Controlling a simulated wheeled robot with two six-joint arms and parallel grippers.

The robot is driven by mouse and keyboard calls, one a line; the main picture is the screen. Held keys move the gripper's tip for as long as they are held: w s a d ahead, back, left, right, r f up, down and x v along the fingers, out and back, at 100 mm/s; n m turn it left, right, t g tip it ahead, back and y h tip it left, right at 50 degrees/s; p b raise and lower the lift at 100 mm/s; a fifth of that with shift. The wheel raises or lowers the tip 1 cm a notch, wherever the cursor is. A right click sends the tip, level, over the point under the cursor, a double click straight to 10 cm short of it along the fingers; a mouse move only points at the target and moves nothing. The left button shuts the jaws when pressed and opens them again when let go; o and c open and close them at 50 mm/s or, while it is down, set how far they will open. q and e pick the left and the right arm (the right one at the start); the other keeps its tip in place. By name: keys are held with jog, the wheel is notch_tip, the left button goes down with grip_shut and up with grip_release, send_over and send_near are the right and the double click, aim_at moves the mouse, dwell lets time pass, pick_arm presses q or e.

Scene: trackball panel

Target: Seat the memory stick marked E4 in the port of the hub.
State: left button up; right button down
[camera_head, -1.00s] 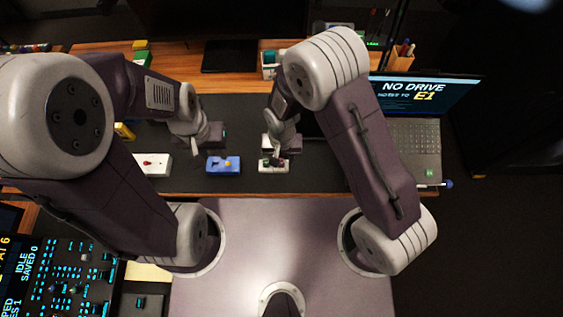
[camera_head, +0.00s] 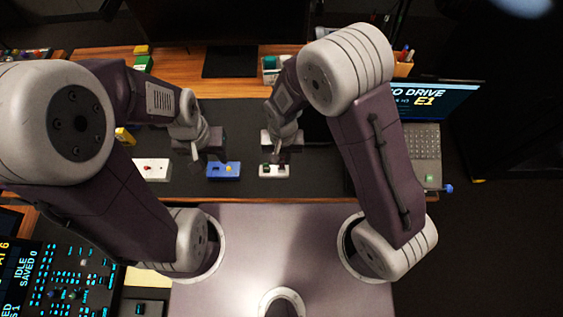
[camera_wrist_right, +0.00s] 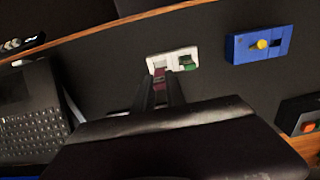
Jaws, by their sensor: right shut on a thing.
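My right gripper (camera_head: 284,152) is shut on a dark red stick (camera_wrist_right: 160,77), held at the white block. No E4 mark is readable on it. The small white block (camera_wrist_right: 155,65) stands near the table's front edge and shows in the head view (camera_head: 264,171). A green stick (camera_wrist_right: 187,63) is in the block. Whether the red stick is in the block or just above it, I cannot tell. My left gripper (camera_head: 206,156) is just behind the blue box; its jaws are unclear. I cannot tell for certain which thing is the hub.
The blue box (camera_head: 215,170) with a yellow knob stands left of the white block. A white box (camera_head: 158,175) with a red knob is further left. The laptop (camera_head: 412,150) on the right shows E1. A dark mat (camera_head: 325,178) covers the table's middle.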

jog(key=w+d+r, duration=0.1)
jog(key=d+r, duration=0.2)
jog(key=d, duration=0.6)
jog(key=w+d+r, duration=0.2)
jog(key=d+r, duration=0.2)
jog(key=d, duration=0.5)
jog(key=shift+w+d, duration=0.25)
jog(key=shift+w, duration=0.1)
